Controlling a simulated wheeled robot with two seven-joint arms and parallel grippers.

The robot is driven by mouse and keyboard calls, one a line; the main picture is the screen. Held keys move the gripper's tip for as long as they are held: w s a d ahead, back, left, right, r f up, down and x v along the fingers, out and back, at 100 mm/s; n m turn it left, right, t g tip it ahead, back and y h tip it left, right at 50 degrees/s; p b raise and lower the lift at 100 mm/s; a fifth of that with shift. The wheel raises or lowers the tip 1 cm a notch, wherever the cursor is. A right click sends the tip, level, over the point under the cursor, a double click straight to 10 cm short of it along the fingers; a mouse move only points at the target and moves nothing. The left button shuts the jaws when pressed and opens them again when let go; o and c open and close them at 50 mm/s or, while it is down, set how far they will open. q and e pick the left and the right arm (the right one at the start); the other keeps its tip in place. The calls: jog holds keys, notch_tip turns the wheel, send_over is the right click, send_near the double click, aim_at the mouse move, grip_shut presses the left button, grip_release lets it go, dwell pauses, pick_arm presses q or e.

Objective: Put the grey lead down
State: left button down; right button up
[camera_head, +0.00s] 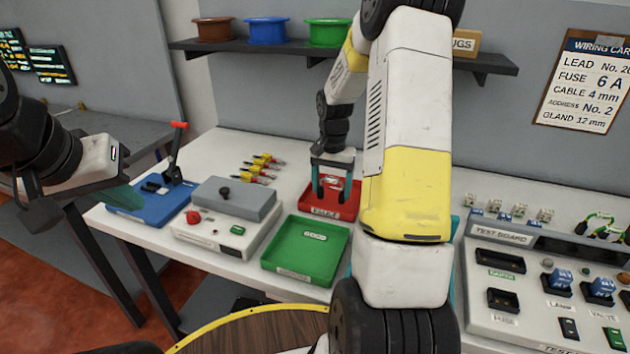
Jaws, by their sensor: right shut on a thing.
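My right gripper (333,190) reaches down into the red tray (345,211) on the white table. Its fingers are shut on a small pale thing, most likely the grey lead, which is too small and too covered to make out clearly. I cannot tell whether it touches the tray floor. My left gripper (82,206) is at the far left, in front of the table's left end. Its dark finger and teal finger are apart, with nothing seen between them.
Several yellow-and-red leads (262,168) lie behind. The test board (500,248) stands right. My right arm hides the table's middle.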

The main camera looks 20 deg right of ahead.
aim_at(332, 178)
jog(key=shift+f, duration=0.75)
jog(key=shift+f, duration=0.1)
jog(key=o, duration=1.4)
notch_tip(332, 178, up, 12)
jog(key=shift+f, duration=0.1)
jog(key=s+a+r+n+t, duration=0.2)
jog(key=s+a+r, duration=0.2)
jog(key=s, duration=0.3)
jog(key=s+a+r+n+t+y, duration=0.1)
jog(key=s+a+r+n+t, duration=0.1)
jog(key=s, duration=0.6)
jog(key=s+a+r+n+t+y, duration=0.1)
jog(key=s+a+r+n+t, duration=0.1)
jog(key=s+a+r+n, duration=0.2)
jog(key=shift+s+a+r, duration=0.4)
jog(key=shift+s, duration=0.35)
jog(key=shift+s+a+r, duration=0.4)
jog(key=shift+s, duration=0.35)
jog(key=shift+s+a+r, duration=0.4)
jog(key=shift+s, duration=0.35)
